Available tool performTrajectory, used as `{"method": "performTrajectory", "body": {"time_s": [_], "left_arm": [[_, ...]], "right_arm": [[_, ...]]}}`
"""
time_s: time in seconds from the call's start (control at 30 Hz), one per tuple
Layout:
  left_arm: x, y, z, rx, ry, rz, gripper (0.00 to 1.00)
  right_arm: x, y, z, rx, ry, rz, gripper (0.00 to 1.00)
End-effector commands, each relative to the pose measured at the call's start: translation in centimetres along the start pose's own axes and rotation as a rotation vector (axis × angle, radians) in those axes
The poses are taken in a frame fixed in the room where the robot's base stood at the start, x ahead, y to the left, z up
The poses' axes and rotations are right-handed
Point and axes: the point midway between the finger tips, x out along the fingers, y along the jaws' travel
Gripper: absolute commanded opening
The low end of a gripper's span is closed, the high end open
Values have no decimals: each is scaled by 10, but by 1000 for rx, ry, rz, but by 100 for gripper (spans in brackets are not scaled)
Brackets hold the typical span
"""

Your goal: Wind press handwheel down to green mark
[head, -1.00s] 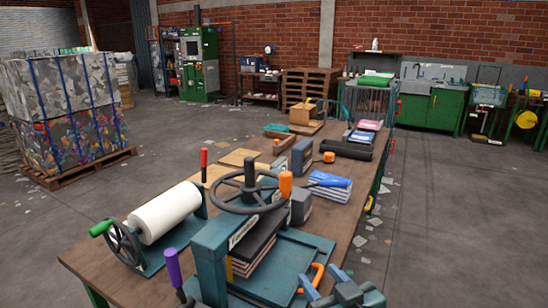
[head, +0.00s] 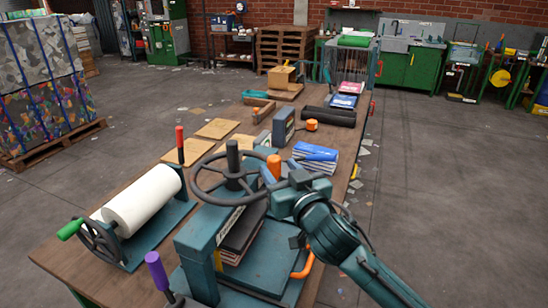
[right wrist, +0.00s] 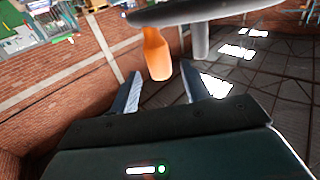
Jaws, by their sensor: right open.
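The press (head: 200,235) is a teal frame at the near edge of the wooden table. Its dark handwheel (head: 205,193) lies flat on top of a black screw and has an upright orange knob (head: 274,163) on its right side. In the right wrist view the handwheel (right wrist: 200,13) is at the top and the orange knob (right wrist: 156,52) hangs ahead, between the lines of the two fingers. My right gripper (head: 278,176) is open at the knob; whether it touches it I cannot tell. A dark stack (head: 240,232) lies under the press. I cannot make out a green mark. My left gripper is out of view.
A white roll (head: 142,198) with a green-handled crank stands left of the press. A purple-handled lever (head: 157,270) is in front and an orange handle (head: 303,265) at right. Blue booklets (head: 315,155) lie behind my right gripper.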

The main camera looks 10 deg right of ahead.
Motion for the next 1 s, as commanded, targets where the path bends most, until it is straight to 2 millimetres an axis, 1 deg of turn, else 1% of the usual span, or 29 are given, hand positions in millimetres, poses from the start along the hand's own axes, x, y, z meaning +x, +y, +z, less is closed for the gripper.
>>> {"method": "performTrajectory", "body": {"time_s": [0.03, 0.1, 0.23, 0.4, 0.63, 1.0], "left_arm": [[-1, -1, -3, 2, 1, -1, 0], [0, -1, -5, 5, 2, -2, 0], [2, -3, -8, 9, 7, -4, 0], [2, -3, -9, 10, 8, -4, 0], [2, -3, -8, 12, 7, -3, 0], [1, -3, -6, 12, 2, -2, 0]], "right_arm": [[9, 0, -3, -1, 1, 0, 47], [19, 0, -2, 0, 0, 0, 47], [31, 0, -1, 0, 0, 0, 47], [37, 0, 0, 1, 0, 0, 47], [37, 0, 0, 1, 0, -1, 47], [37, 0, 0, 1, 0, -1, 16]]}}
